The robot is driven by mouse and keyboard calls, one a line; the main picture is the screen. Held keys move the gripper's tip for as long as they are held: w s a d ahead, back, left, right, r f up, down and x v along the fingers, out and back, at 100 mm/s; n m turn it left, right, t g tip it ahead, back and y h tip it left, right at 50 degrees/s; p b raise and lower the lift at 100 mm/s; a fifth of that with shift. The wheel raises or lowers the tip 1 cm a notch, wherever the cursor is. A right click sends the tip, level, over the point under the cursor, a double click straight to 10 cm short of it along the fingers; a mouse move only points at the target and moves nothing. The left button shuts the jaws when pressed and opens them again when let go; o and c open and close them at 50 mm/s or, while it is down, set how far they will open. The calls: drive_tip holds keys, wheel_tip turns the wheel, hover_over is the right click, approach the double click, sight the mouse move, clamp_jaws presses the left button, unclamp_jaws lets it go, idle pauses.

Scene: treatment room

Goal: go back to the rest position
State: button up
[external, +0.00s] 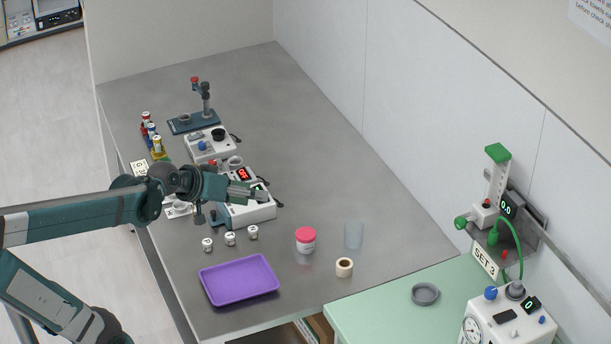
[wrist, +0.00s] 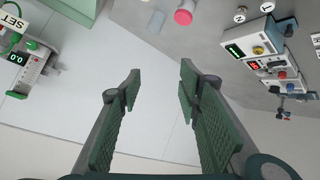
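My gripper (external: 252,191) is in the middle left of the external view, with my arm reaching in from the left edge. It is above the grey bench, over or in front of a white device with a red display (external: 262,211); the exact height is hard to tell. In the wrist view the two green-padded fingers of my gripper (wrist: 160,84) are wide apart with nothing between them. The wrist view looks past them to the pale wall panels (wrist: 150,60). The gripper partly hides the device in the external view.
A purple tray (external: 240,279), several small white jars (external: 230,238), a pink-lidded jar (external: 305,239), a clear cup (external: 354,235) and a tape roll (external: 344,267) stand on the near bench. A blue-based stand (external: 194,121) is behind. The bench's right side along the wall is clear.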

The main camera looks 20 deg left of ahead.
drive_tip(key=s+a+f+g+y, duration=0.1)
drive_tip(key=s+a, duration=0.2)
drive_tip(key=a, duration=0.3)
drive_tip(key=s+a+f+y, duration=0.2)
drive_tip(key=s+a, duration=0.2)
drive_tip(key=a, duration=0.3)
drive_tip(key=s+a+f+n+g+y, duration=0.1)
drive_tip(key=s+a+f+y, duration=0.1)
drive_tip(key=s+a, duration=0.2)
drive_tip(key=a, duration=0.2)
drive_tip(key=shift+a+f+g, duration=0.2)
drive_tip(key=shift+a+g, duration=0.1)
drive_tip(key=shift+a, duration=0.05)
drive_tip(key=shift+c, duration=0.5)
idle(1.2)
